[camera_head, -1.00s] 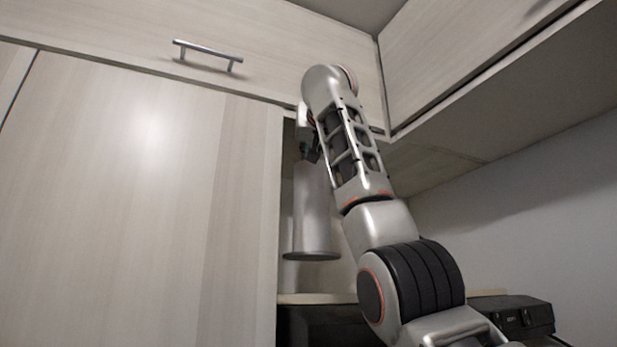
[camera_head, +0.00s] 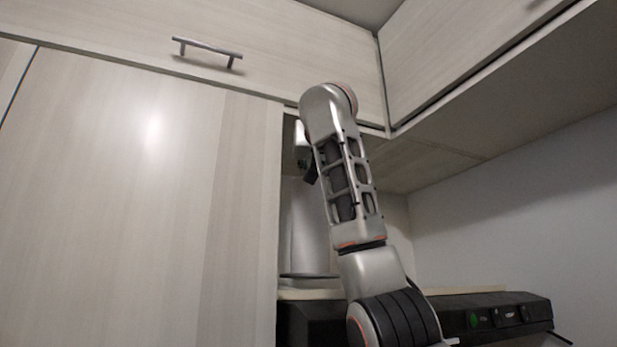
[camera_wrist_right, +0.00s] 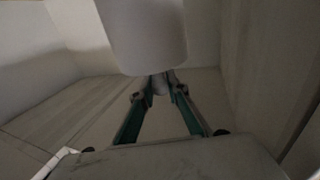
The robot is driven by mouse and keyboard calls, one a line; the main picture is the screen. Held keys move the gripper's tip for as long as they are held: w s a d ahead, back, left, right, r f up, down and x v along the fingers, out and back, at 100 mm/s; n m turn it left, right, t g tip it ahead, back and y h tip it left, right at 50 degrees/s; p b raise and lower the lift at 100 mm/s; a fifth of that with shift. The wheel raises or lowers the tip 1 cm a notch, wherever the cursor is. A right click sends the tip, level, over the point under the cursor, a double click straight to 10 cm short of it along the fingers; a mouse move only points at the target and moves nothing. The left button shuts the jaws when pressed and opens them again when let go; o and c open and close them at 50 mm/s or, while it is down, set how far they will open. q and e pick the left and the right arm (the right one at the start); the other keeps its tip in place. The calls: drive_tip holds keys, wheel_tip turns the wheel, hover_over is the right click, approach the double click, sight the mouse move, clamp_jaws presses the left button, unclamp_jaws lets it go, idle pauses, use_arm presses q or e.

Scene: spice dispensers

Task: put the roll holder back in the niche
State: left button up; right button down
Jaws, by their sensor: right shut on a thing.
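The roll holder (camera_head: 307,240) is a pale grey upright cylinder on a wide, flat, dark-edged base. It is in the niche beside the tall cabinet, its base just above the front edge of the niche shelf (camera_head: 312,294); I cannot tell whether it touches. My right gripper (camera_head: 308,180) is at its top, partly hidden by my arm. In the right wrist view the cylinder (camera_wrist_right: 145,38) fills the top, and the green-sided fingers (camera_wrist_right: 160,84) close together on its end. My left gripper is not in view.
The tall cabinet panel (camera_head: 140,200) closes off the left side. Upper cabinets hang above, one with a bar handle (camera_head: 207,50). A black appliance (camera_head: 500,315) with a green light stands low at the right, below the shelf.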

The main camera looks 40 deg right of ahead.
drive_tip(key=shift+f, duration=0.55)
drive_tip(key=shift+w+a+f, duration=0.15)
drive_tip(key=shift+f, duration=0.25)
drive_tip(key=shift+f, duration=0.2)
drive_tip(key=c, duration=2)
unclamp_jaws()
